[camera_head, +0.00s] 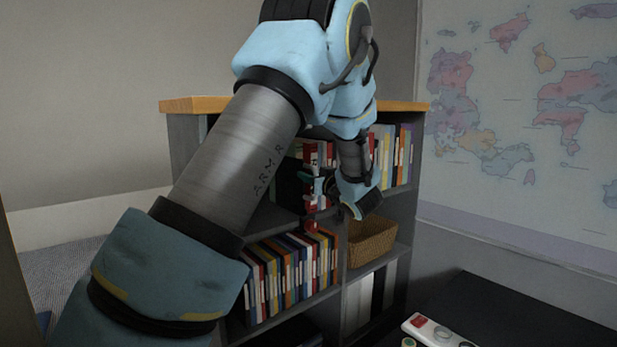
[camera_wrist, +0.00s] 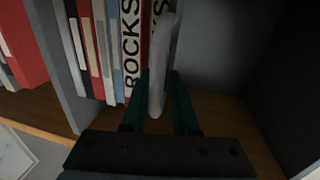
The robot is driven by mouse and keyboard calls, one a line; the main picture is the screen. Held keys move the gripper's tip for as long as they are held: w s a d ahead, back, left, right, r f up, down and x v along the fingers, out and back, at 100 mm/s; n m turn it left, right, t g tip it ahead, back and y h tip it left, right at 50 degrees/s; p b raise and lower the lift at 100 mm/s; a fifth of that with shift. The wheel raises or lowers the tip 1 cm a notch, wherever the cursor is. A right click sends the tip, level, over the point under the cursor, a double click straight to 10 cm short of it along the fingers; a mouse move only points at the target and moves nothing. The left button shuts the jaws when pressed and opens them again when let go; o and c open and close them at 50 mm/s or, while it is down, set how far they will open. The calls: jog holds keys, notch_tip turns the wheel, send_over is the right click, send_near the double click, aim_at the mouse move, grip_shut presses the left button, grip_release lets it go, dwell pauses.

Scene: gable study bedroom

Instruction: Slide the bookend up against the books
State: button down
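The bookend (camera_wrist: 162,62) is a light grey upright piece in the wrist view, just right of the row of books. My gripper (camera_wrist: 160,85) has one dark teal finger on each side of it. A strip of shelf shows between the bookend and the right finger, so the fingers look open around it. The books (camera_wrist: 108,45) stand upright to the left, one with "ROCKS" on its spine. Whether the bookend touches the nearest book cannot be told. In the head view my gripper (camera_head: 316,190) reaches into the bookcase, and the bookend cannot be made out.
The bookcase (camera_head: 190,104) has a wooden top and grey dividers. Lower shelves hold more books (camera_head: 290,272) and a wicker basket (camera_head: 370,240). A black desk (camera_head: 500,305) stands at front right. In the wrist view, the shelf right of the bookend is empty and shaded.

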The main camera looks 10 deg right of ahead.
jog(key=c, duration=0.9)
grip_release()
jog(key=shift+d, duration=0.35)
jog(key=shift+o, duration=0.2)
jog(key=shift+a, duration=0.1)
jog(key=b+v, duration=0.3)
jog(key=v, duration=0.8)
jog(key=shift+b, duration=0.35)
